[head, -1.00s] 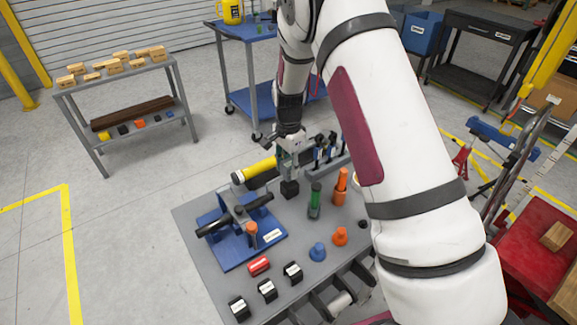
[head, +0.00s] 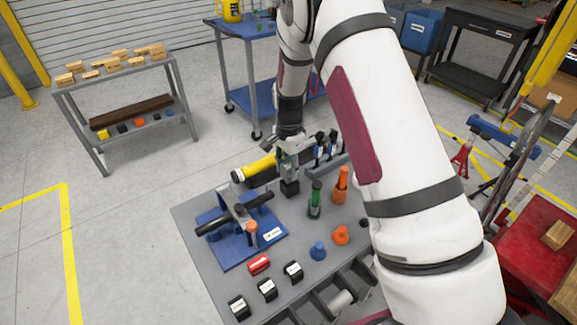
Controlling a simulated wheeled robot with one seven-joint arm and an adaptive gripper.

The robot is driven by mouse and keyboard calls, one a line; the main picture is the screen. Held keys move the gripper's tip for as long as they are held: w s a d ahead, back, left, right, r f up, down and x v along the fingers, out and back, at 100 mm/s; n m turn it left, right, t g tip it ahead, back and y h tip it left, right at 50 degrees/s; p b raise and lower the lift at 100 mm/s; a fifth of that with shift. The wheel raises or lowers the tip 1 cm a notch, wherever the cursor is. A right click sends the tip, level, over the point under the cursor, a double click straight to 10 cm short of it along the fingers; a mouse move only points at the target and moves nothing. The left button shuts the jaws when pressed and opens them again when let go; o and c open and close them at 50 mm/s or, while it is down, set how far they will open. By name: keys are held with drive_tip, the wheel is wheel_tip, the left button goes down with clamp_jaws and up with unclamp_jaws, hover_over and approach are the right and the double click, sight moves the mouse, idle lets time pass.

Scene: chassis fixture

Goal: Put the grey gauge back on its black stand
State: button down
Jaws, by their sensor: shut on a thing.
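My gripper (head: 290,153) is above the far part of the grey table and points down. It is shut on the grey gauge (head: 291,172), a small light-grey piece, mostly hidden by the fingers. The black stand (head: 290,188) is a small dark block directly under the gauge. The gauge's lower end overlaps the stand in the picture. I cannot tell whether it is seated in it or just above it.
A yellow-and-black cylinder (head: 259,166) lies close left of my gripper. A green-topped post (head: 315,198) and an orange post (head: 341,184) stand to its right. A blue fixture (head: 265,245) with black bars is nearer left. Blue and orange knobs sit in front.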

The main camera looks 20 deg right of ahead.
drive_tip(key=shift+f, duration=0.6)
drive_tip(key=c, duration=1)
unclamp_jaws()
drive_tip(key=shift+c, duration=0.2)
drive_tip(key=shift+o, duration=0.2)
drive_tip(key=shift+f, duration=0.1)
drive_tip(key=shift+r+p, duration=0.6)
drive_tip(key=shift+r, duration=2.95)
